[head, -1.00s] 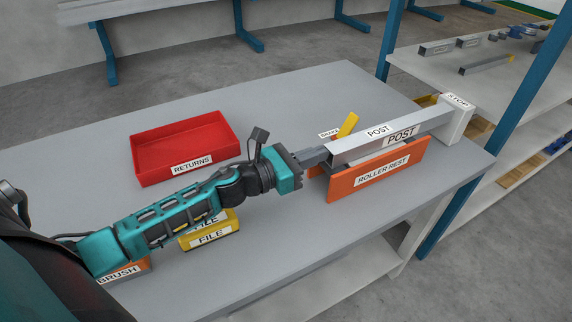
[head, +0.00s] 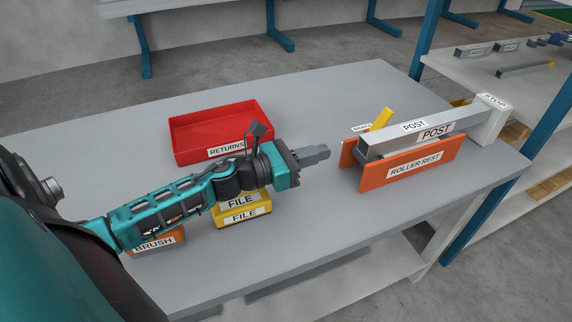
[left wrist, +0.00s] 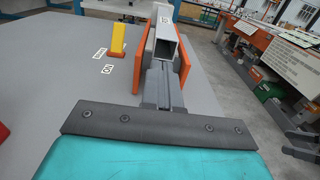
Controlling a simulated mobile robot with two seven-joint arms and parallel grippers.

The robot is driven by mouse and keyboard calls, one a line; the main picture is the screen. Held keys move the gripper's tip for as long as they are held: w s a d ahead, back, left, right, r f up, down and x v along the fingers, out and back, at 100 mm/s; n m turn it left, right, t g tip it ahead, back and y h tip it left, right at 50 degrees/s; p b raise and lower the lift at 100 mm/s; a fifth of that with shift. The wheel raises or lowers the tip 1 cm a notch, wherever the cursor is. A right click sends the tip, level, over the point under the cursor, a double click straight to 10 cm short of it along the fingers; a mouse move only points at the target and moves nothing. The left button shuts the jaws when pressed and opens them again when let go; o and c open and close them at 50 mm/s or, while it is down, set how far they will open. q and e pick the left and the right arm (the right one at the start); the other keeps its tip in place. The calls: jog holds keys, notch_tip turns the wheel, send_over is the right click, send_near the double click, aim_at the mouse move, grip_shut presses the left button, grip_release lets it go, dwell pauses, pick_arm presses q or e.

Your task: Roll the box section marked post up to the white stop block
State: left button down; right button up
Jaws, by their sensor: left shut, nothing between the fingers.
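The post (head: 400,138) is a grey box section lying along the orange roller rest (head: 405,170). Its far end meets the white stop block (head: 489,122) in the head view; I see no gap there, though the contact itself is hard to make out. My left gripper (head: 322,153) is shut and empty, a short way back from the post's near end and in line with it. In the left wrist view, the shut fingers (left wrist: 162,88) point at the post's hollow open end (left wrist: 166,52). My right gripper is not in view.
A yellow brake lever (head: 381,119) stands tilted beside the rest. A red returns tray (head: 188,157), a yellow file holder (head: 243,212) and an orange brush holder (head: 170,243) are on the table. Bare tabletop (head: 310,220) lies before the rest. A shelf stands right.

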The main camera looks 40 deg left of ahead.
pick_arm(q)
jog(key=shift+v, duration=2.95)
jog(key=c, duration=1.8)
grip_release()
